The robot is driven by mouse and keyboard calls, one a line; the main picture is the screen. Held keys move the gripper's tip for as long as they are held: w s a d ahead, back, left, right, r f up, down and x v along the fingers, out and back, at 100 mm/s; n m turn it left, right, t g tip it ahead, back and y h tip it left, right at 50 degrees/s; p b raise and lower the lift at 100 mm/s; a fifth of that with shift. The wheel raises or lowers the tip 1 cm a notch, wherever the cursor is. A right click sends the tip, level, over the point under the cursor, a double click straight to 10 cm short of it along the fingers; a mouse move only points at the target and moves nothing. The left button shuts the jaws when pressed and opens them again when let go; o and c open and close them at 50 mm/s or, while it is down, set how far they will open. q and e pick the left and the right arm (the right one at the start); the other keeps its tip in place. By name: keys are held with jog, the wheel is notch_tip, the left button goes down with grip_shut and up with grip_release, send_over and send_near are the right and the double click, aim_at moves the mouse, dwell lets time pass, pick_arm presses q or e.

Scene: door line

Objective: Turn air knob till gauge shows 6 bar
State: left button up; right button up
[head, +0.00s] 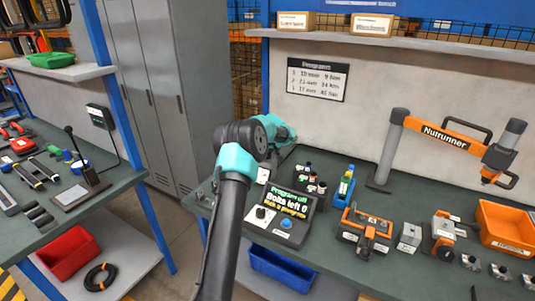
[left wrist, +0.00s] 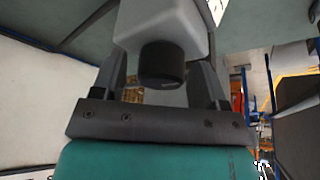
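In the left wrist view a black round knob (left wrist: 162,65) sticks out of a pale grey housing (left wrist: 165,22). My left gripper (left wrist: 160,82) has one finger on each side of the knob, with gaps visible on both sides, so it is open around it and not closed on it. In the head view my left arm rises from the bottom centre and bends over the bench, hiding part of it. The gripper's fingers, the grey housing and its knob cannot be made out there. I see no readable gauge in either view. My right gripper is in neither view.
On the green bench (head: 395,270) stand a program panel (head: 284,214) with its own small knob, an orange tool fixture (head: 366,229) and an orange Nutrunner frame (head: 448,142). An orange bin (head: 506,228) is at right. A blue bin (head: 281,270) sits below the bench.

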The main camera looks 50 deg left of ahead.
pick_arm(q)
jog(key=shift+r, duration=0.1)
jog(key=v, duration=1.7)
jog(key=shift+d+r, duration=0.1)
